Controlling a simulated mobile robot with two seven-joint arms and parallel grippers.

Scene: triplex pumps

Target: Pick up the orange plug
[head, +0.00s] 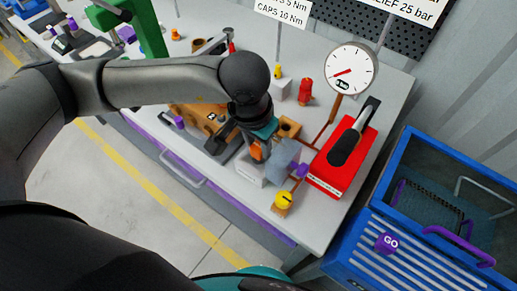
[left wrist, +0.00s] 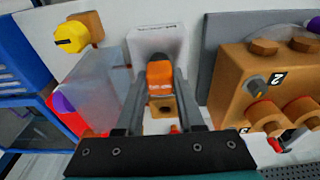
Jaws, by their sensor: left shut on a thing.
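The orange plug (left wrist: 160,78) is between the two fingers of my left gripper (left wrist: 160,84) in the left wrist view, which is shut on it. A dark part shows at the plug's far end. In the head view the plug (head: 257,151) shows as a small orange patch at the fingertips of my left gripper (head: 258,150), close to a white box (head: 247,174). I cannot tell whether the plug touches the box. My right gripper is not in view.
A translucent grey box (head: 287,157) and a yellow knob (head: 283,199) are close right of the gripper. A tan pump block (left wrist: 270,80), a red hand pump (head: 345,160) and a gauge (head: 350,70) stand nearby. A blue cart (head: 410,215) is beyond the bench's right edge.

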